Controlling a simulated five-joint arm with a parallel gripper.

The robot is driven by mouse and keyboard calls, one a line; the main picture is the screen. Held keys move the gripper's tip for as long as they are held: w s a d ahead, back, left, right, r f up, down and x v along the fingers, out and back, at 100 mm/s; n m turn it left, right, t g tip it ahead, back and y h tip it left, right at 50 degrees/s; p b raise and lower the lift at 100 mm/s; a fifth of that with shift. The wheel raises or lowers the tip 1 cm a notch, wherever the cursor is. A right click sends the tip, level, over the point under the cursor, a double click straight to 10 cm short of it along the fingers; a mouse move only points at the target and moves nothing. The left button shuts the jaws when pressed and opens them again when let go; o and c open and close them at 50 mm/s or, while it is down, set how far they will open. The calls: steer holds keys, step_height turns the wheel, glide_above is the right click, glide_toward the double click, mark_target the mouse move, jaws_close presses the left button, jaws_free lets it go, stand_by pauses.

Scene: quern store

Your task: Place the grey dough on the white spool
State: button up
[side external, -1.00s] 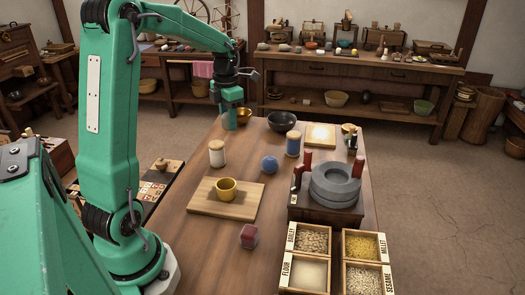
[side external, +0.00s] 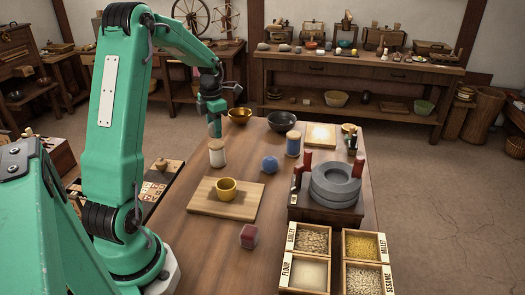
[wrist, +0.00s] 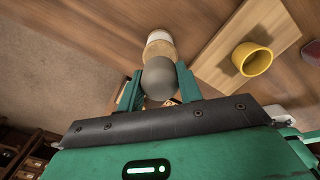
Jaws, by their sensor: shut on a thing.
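My gripper (wrist: 158,84) is shut on the grey dough (wrist: 159,78), a round grey ball between its two green fingers in the wrist view. The white spool (side external: 217,158) stands upright on the table, white with a tan end. In the side view my gripper (side external: 214,134) is right above the spool, and the dough cannot be made out there. In the wrist view the spool (wrist: 160,47) shows just beyond the dough, which overlaps part of it. I cannot tell whether the dough touches the spool.
A yellow cup (side external: 226,189) stands on a wooden board (side external: 245,203) in front of the spool. A blue ball (side external: 269,164) and a blue spool (side external: 293,145) are to the right. A brass bowl (side external: 239,116) and dark bowl (side external: 282,121) sit behind. Grey millstones (side external: 335,187) stand farther right.

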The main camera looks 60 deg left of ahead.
steer(key=shift+f, duration=1.25)
steer(key=shift+f, duration=0.15)
steer(key=o, duration=1)
step_height(320, 180, up, 12)
steer(key=shift+r, duration=0.15)
steer(key=shift+d, duration=0.1)
